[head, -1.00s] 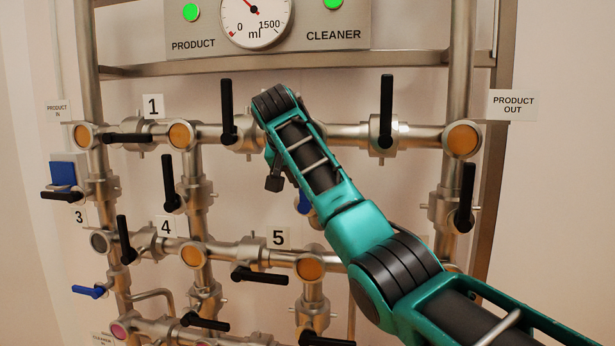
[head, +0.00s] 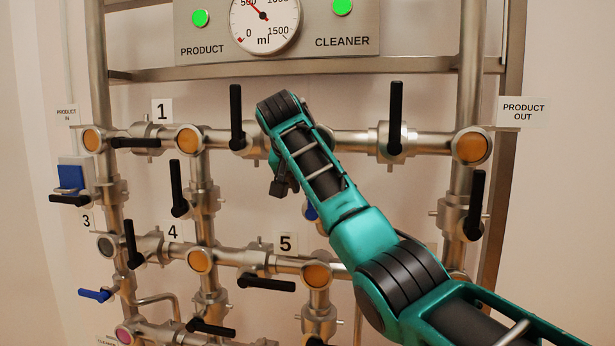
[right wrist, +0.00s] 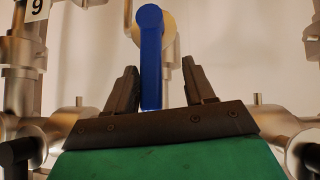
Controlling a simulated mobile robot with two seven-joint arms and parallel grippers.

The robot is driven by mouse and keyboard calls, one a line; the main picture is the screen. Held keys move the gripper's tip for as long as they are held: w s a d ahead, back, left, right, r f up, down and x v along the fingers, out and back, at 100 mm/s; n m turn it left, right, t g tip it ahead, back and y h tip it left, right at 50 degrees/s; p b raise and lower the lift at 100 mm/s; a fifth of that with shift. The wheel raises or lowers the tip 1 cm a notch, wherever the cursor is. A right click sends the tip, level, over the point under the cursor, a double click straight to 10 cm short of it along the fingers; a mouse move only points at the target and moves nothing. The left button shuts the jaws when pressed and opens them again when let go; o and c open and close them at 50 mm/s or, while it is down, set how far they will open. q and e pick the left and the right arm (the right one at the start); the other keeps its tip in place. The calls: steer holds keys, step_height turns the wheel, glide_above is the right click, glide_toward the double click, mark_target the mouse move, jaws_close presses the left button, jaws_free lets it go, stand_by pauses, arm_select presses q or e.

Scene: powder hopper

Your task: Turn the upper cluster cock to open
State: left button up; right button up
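A blue cock handle (right wrist: 151,60) hangs down in the right wrist view, its round top on a brass-coloured hub. In the head view, a bit of blue (head: 311,211), probably the same handle, shows behind my right arm. My right gripper (right wrist: 158,85) is open, with one finger on each side of the handle's lower part. Gaps show on both sides, and I cannot tell whether the handle lies deep between the fingers. In the head view, the right gripper (head: 281,187) is mostly hidden behind its arm. My left gripper is not in view.
Steel pipes with black-handled valves surround the arm: one handle (head: 236,117) is just left of it, another (head: 396,117) to the right. A lower blue handle (head: 95,294) is at far left. A gauge panel (head: 360,42) sits above.

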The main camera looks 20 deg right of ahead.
steer(key=d+p+v, duration=0.1)
steer(key=v, duration=1.4)
steer(key=shift+s, duration=0.25)
stand_by(0.5)
steer(key=shift+p, duration=0.35)
